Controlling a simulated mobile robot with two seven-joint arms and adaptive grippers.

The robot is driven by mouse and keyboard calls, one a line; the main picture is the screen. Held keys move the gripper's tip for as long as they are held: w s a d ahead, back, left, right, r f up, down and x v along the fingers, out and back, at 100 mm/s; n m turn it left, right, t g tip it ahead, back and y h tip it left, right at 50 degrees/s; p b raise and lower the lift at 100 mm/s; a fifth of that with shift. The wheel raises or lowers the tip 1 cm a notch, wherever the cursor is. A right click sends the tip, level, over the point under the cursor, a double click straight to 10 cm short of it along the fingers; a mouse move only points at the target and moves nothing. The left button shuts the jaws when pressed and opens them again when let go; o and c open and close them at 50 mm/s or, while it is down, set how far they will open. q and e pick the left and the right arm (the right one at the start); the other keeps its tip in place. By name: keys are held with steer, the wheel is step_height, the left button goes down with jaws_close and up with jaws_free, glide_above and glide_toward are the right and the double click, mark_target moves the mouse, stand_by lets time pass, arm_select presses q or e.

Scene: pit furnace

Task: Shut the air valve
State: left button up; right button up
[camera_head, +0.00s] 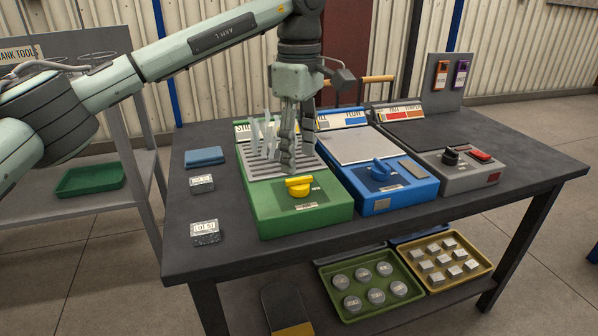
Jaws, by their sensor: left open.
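Three control units stand on the dark table. The green unit (270,215) has a yellow knob (298,186) on its front panel. The blue unit (405,198) has a blue knob (383,169). The grey unit (465,176) has a black knob (450,156) and a red switch (480,156). I cannot tell from the small labels which knob is the air valve. My left gripper (289,167) points down over the green unit's slatted grille, just behind the yellow knob. It is open, and I cannot tell whether it touches anything. It hides part of the grille. My right gripper is out of view.
Clear upright pieces (262,137) stand on the grille, close to my left gripper. A blue cloth (204,156) and two labelled blocks lie left of the green unit. Trays with pucks (352,312) and small blocks sit on the lower shelf. The table's right end is clear.

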mark_target(299, 178)
arm_select(q)
step_height(299, 178, down, 6)
steer(key=shift+r, duration=0.2)
steer(key=c, duration=1.2)
